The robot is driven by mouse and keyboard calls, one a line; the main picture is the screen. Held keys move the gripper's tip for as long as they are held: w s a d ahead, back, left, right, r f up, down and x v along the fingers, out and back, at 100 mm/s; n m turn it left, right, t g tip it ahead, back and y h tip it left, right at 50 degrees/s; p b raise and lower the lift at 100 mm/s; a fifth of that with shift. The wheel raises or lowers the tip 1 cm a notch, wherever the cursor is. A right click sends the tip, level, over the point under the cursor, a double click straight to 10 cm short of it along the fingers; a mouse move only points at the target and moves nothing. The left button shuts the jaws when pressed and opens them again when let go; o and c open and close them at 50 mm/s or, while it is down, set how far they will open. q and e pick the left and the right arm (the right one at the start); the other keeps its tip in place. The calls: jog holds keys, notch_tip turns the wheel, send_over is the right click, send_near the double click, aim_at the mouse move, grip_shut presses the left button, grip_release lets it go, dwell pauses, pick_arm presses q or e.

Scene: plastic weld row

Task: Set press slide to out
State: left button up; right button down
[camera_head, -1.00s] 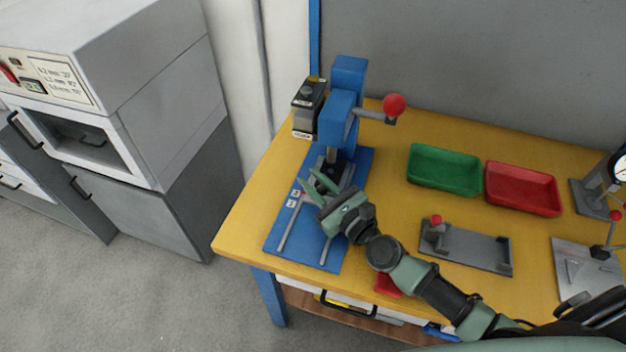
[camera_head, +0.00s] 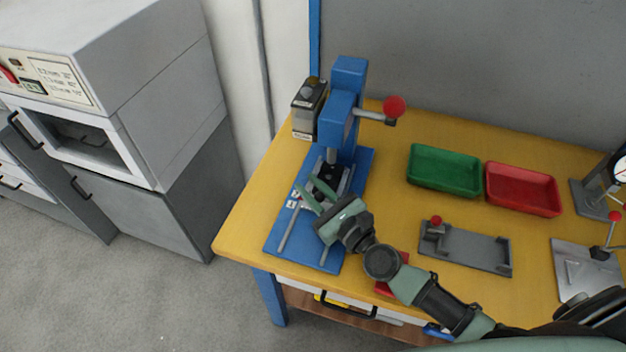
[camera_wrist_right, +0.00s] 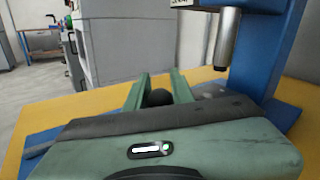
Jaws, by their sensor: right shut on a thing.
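The blue press (camera_head: 341,110) stands at the left of the yellow table, on a blue base plate (camera_head: 305,254) with two thin rails running toward the front edge. Its dark slide (camera_head: 328,183) sits on the rails just in front of the press column, partly hidden by my gripper. My right gripper (camera_head: 308,200) is over the rails at the slide's front. In the right wrist view its two green fingers (camera_wrist_right: 157,92) are shut on a round black knob (camera_wrist_right: 159,97). The press ram (camera_wrist_right: 228,38) hangs at upper right there. My left gripper is not in view.
A lever with a red ball (camera_head: 394,107) sticks out right of the press. Green (camera_head: 446,170) and red (camera_head: 523,189) trays and a grey fixture (camera_head: 467,249) stand to the right. A grey cabinet (camera_head: 150,90) is at left, across a floor gap.

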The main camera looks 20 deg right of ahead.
jog(key=s+a, duration=0.2)
jog(key=s, duration=0.1)
jog(key=s+a, duration=0.2)
jog(key=s, duration=0.1)
jog(key=s+a, duration=0.2)
jog(key=s, duration=0.2)
jog(key=shift+a, duration=0.4)
jog(key=shift+f, duration=0.1)
jog(key=shift+a, duration=0.1)
jog(key=c, duration=1.2)
grip_release()
jog(key=shift+s, duration=0.15)
jog(key=shift+s+d, duration=0.2)
jog(key=shift+s, duration=0.1)
jog(key=b+v, duration=0.2)
jog(key=v, duration=0.4)
jog(key=shift+s+f+b, duration=0.1)
jog(key=shift+s+b, duration=0.1)
jog(key=shift+b, duration=0.2)
jog(key=shift+s+d, duration=0.15)
jog(key=shift+s, duration=0.2)
